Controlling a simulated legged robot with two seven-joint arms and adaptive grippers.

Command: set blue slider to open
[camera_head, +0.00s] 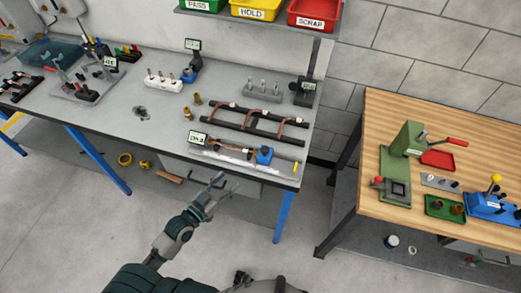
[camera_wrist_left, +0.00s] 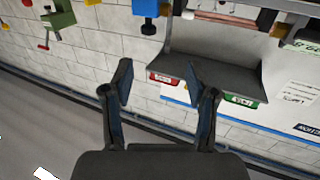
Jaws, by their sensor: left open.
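The blue slider (camera_head: 264,155) sits toward the right end of a pale gauge fixture at the front edge of the grey bench. The fixture (camera_head: 232,158) has a small display at its left end and a copper tube along it. My left gripper (camera_head: 226,182) is open and empty, in front of and below the bench edge, to the left of the slider and apart from it. In the left wrist view, the open fingers (camera_wrist_left: 158,76) have nothing between them. A blue block with a dark knob, seemingly the slider (camera_wrist_left: 146,8), shows at the top edge there.
A rack with bent copper tubes (camera_head: 250,122) lies behind the fixture. Bins (camera_head: 255,9) sit on the shelf above. A wooden-topped bench (camera_head: 450,120) with a green press stands right, across a gap. The bench's front edge (camera_head: 160,149) lies near my left arm.

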